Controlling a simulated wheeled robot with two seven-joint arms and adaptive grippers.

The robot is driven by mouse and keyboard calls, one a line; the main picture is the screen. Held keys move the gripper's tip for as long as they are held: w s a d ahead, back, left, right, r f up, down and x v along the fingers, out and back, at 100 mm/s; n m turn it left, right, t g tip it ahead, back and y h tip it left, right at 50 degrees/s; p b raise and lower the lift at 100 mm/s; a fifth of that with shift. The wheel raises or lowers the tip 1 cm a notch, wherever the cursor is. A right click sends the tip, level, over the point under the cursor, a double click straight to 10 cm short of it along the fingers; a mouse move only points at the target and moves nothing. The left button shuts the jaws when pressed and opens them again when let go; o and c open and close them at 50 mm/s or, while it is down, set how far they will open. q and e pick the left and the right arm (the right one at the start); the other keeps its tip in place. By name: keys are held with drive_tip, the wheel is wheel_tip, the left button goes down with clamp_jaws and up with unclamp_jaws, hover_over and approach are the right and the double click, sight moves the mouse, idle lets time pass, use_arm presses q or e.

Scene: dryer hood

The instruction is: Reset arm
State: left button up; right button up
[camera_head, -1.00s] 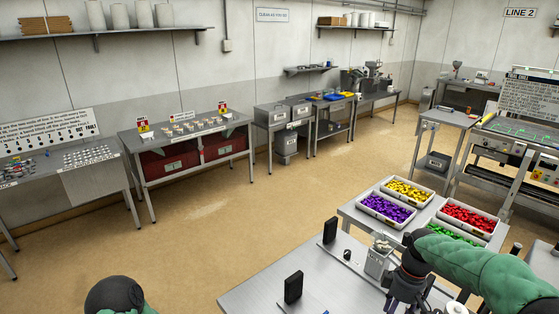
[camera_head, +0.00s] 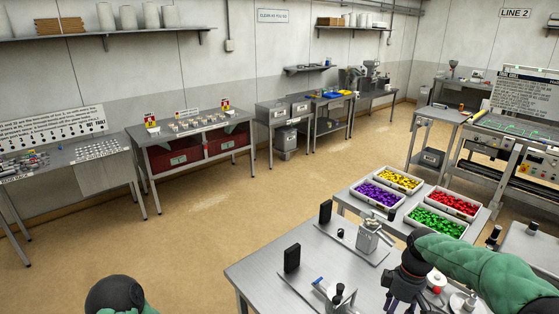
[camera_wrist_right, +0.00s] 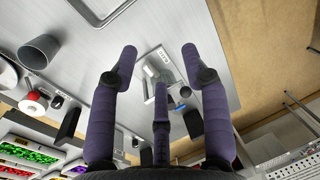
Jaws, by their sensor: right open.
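My right gripper (camera_head: 400,302) hangs above the near metal table (camera_head: 255,272), its arm coming in from the right in a green sleeve. In the right wrist view its purple-grey fingers (camera_wrist_right: 158,55) are spread apart with nothing between them. A small labelled metal device (camera_wrist_right: 158,80) shows on the table beyond the fingers, apart from them.
Bins of yellow (camera_head: 400,178), purple (camera_head: 378,195), red (camera_head: 452,205) and green pieces (camera_head: 437,222) stand behind the near table. Black upright blocks (camera_head: 292,258) and a blue-topped device (camera_head: 334,290) stand on it. Open floor (camera_head: 200,240) lies left of it.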

drive_tip(key=s+a+f+m+y, duration=0.1)
drive_tip(key=s+a+f+m, duration=0.1)
drive_tip(key=a+f, duration=0.6)
drive_tip(key=s+a+f+m+y, duration=0.15)
drive_tip(key=a+f, duration=0.25)
drive_tip(key=f, duration=0.7)
drive_tip(key=s+a+f+m+t, duration=0.1)
drive_tip(key=s+a+f+m, duration=0.2)
drive_tip(key=s+a+f, duration=0.4)
drive_tip(key=s+a+f+m+t, duration=0.15)
drive_tip(key=s+f+m, duration=0.25)
drive_tip(key=s, duration=0.5)
use_arm(q)
wheel_tip(320, 180, down, 18)
drive_tip(key=b, duration=1.7)
drive_tip(key=shift+w+r, duration=0.2)
drive_tip(key=shift+w, duration=0.05)
use_arm(e)
wheel_tip(320, 180, down, 18)
drive_tip(key=shift+w+a+r+g, duration=0.15)
drive_tip(key=shift+w+a+g, duration=0.1)
drive_tip(key=shift+w+g, duration=0.1)
